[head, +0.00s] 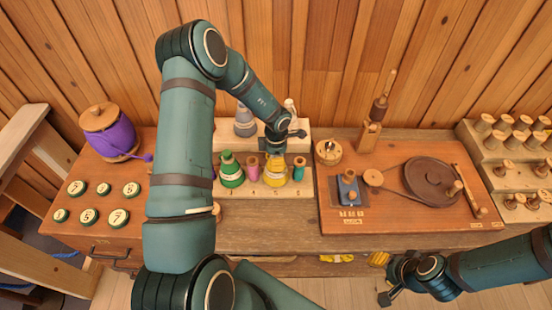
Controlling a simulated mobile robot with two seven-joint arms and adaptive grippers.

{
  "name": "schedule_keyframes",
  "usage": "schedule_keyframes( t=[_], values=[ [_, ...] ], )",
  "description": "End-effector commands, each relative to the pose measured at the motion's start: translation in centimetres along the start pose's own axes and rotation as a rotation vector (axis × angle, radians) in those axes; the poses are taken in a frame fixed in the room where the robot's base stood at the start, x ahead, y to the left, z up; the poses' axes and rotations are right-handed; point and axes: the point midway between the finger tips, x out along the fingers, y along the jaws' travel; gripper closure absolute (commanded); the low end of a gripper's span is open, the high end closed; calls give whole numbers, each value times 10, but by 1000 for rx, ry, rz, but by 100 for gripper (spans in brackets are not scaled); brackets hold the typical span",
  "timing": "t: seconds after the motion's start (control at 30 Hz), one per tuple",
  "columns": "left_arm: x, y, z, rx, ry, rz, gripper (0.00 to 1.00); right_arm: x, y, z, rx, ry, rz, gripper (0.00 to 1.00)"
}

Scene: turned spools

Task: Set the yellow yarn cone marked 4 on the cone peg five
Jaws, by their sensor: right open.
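A yellow yarn cone (275,172) stands upright on the front step of the pale wooden peg stand (262,190), between a pink spool and a teal spool. Its mark and the stand's labels are too small to read surely. My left gripper (276,150) points down right at the top of this cone; its fingers are partly hidden by the arm, so I cannot tell if it grips the cone. My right gripper (388,283) is open and empty at the lower right, in front of the bench.
A green cone (231,170), pink spool (253,166) and teal spool (299,168) flank the yellow cone closely. A grey cone (244,122) stands behind. A winder board (460,222) fills the right; a purple yarn pot (108,130) is left. Yellow items (378,258) lie below the bench front.

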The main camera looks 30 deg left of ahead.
Motion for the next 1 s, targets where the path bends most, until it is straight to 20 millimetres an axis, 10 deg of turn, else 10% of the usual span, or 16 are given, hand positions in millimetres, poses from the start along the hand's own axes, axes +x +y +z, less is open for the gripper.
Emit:
schedule_keyframes(
  t=[0.73,0.77,1.0],
  values=[
    [11,0,0,1,0,1,89,4,1,0,0,0,0,53],
    [11,0,0,1,-1,1,40,4,1,0,0,0,0,53],
    [11,0,0,1,0,1,38,3,1,0,0,0,0,53]
  ],
)
